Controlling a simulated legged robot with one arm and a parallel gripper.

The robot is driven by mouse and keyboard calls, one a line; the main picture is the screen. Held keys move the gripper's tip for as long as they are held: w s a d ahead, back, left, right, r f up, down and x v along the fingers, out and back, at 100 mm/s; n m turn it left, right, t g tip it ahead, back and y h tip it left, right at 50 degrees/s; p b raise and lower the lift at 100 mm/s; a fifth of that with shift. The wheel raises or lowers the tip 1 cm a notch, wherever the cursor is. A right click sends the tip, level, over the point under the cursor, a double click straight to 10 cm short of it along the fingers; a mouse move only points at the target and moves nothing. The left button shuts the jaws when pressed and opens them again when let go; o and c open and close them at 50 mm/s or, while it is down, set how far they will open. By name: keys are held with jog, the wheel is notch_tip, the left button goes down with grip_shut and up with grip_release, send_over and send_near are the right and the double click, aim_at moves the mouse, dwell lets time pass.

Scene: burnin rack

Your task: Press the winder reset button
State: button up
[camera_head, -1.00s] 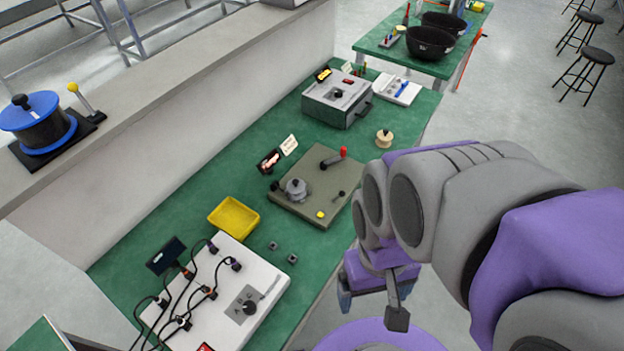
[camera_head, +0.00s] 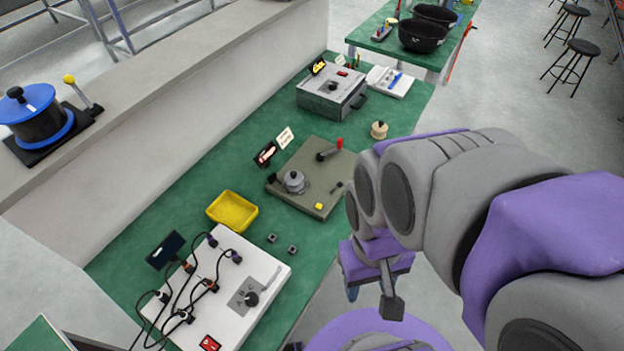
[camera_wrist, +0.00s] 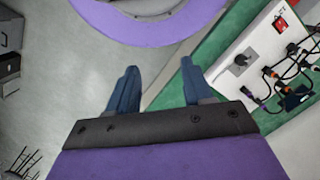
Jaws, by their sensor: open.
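The winder is a grey-olive plate (camera_head: 324,160) on the green bench, with a spool (camera_head: 293,181), a red-tipped lever (camera_head: 331,149) and a small black lever on it. A small yellow button (camera_head: 319,206) sits at its near edge. A display (camera_head: 265,154) stands at its back left corner. My gripper (camera_wrist: 158,66) is open and empty in the wrist view, above the floor and off the bench's front edge. In the head view my gripper (camera_head: 370,285) hangs to the right of and nearer than the winder, apart from it. Its fingertips are only partly visible there.
A white panel (camera_head: 200,290) with cables, a knob and a red switch lies at the near left. A yellow tray (camera_head: 232,211) and two small dark blocks (camera_head: 281,244) lie between it and the winder. A wooden spool (camera_head: 379,130) and grey box (camera_head: 331,95) stand beyond.

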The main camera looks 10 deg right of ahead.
jog(key=shift+a, duration=0.3)
jog(key=shift+c, duration=1.4)
jog(key=shift+d, duration=0.8)
grip_shut()
jog(key=shift+a, duration=0.6)
jog(key=shift+d, duration=0.35)
